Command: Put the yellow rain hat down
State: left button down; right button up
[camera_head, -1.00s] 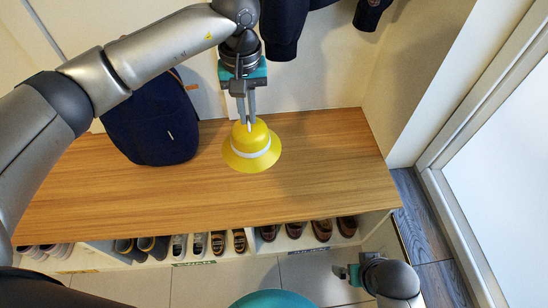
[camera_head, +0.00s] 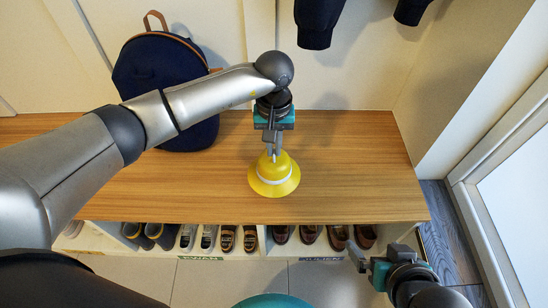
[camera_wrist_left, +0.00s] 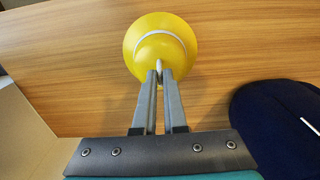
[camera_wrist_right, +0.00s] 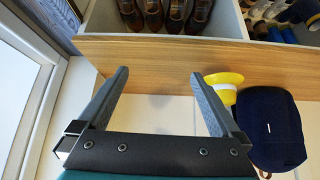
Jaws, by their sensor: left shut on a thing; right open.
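The yellow rain hat (camera_head: 274,181), with a pale band, is upright at the middle of the wooden bench top (camera_head: 350,170), brim down. I cannot tell whether the brim touches the wood. My left gripper (camera_head: 273,150) comes down from above and is shut on the top of the crown. In the left wrist view the fingertips (camera_wrist_left: 159,76) pinch the hat (camera_wrist_left: 160,45) at its crown. My right gripper (camera_head: 360,262) is open and empty in front of the bench, low at the right. In the right wrist view its fingers (camera_wrist_right: 160,78) are wide apart, and the hat (camera_wrist_right: 224,84) shows beyond them.
A navy backpack (camera_head: 160,70) stands on the bench's left part against the wall. Dark clothing (camera_head: 318,22) hangs above. Pairs of shoes (camera_head: 310,234) fill cubbies under the front edge. The bench is clear right of the hat.

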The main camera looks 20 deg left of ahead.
aim_at(274, 163)
pick_arm(q)
jog(key=shift+f+b, duration=0.6)
jog(key=shift+f, duration=1.4)
pick_arm(e)
jog(key=shift+w+a+t+y, duration=0.5)
jog(key=shift+w+a+t, duration=0.2)
jog(key=shift+a, duration=0.25)
jog(key=shift+w+a+t+y, duration=0.55)
jog(key=shift+a+t, duration=0.25)
jog(key=shift+a, duration=0.1)
pick_arm(q)
jog(key=shift+f+b, duration=0.15)
jog(key=shift+b, duration=0.25)
jog(key=c, duration=1)
grip_release()
pick_arm(e)
jog(key=shift+w+a+r+t, duration=0.1)
jog(key=shift+a+t, duration=0.2)
